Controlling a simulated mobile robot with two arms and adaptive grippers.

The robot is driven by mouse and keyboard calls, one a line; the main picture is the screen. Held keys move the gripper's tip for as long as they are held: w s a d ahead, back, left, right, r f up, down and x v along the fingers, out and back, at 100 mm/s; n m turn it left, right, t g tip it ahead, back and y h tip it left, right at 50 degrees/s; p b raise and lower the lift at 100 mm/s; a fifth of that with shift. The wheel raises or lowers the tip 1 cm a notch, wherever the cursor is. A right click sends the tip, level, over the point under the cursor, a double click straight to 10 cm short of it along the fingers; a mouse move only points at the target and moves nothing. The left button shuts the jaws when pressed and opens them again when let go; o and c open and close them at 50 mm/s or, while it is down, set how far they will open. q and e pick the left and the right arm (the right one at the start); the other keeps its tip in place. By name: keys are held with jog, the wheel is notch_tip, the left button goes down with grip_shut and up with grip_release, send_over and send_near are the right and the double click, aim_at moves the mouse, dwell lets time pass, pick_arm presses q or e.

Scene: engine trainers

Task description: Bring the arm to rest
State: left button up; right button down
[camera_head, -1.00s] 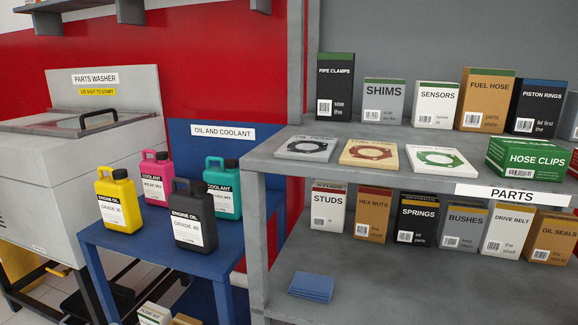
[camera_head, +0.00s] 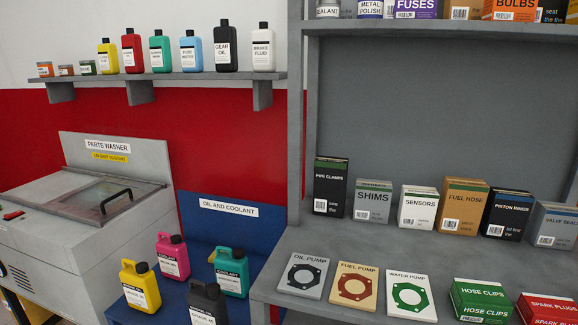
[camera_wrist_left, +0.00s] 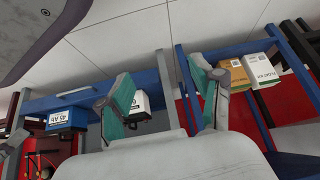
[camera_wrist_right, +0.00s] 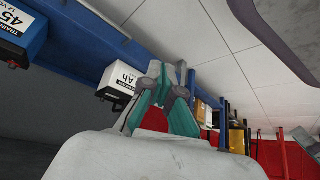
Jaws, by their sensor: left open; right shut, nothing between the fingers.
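My left gripper (camera_wrist_left: 165,100) shows in the left wrist view with its two teal-padded fingers spread apart and nothing between them. My right gripper (camera_wrist_right: 165,92) shows in the right wrist view with its teal fingertips together and holding nothing. Neither arm shows in the head view. Behind the left fingers are a white box (camera_wrist_left: 140,105) and a blue battery (camera_wrist_left: 67,118) on a blue bench frame. The right wrist view shows a white battery (camera_wrist_right: 120,80) beyond the fingers.
A grey parts shelf (camera_head: 270,275) with several boxes and flat gasket packs stands at the right. The parts washer (camera_head: 75,225) is at the left. Coolant and oil bottles stand on a blue table (camera_head: 125,312). A wall shelf (camera_head: 195,77) holds more bottles.

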pick_arm(q)
jog(key=s+a+g+p, duration=0.2)
jog(key=s, duration=0.6)
jog(key=s+a+g+y+p, duration=0.1)
jog(key=s+a+g+p, duration=0.1)
jog(key=s, duration=0.7)
jog(key=shift+a+f+g, duration=0.2)
jog(key=shift+a+g, duration=0.05)
jog(key=shift+g, duration=0.45)
pick_arm(e)
jog(key=s+d+g, duration=0.2)
jog(key=s, duration=0.6)
jog(key=s+d+g+h, duration=0.1)
jog(key=s+d+g, duration=0.1)
jog(key=s, duration=0.7)
jog(key=shift+d+f+g, duration=0.2)
jog(key=shift+d+g, duration=0.05)
jog(key=shift+g, duration=0.45)
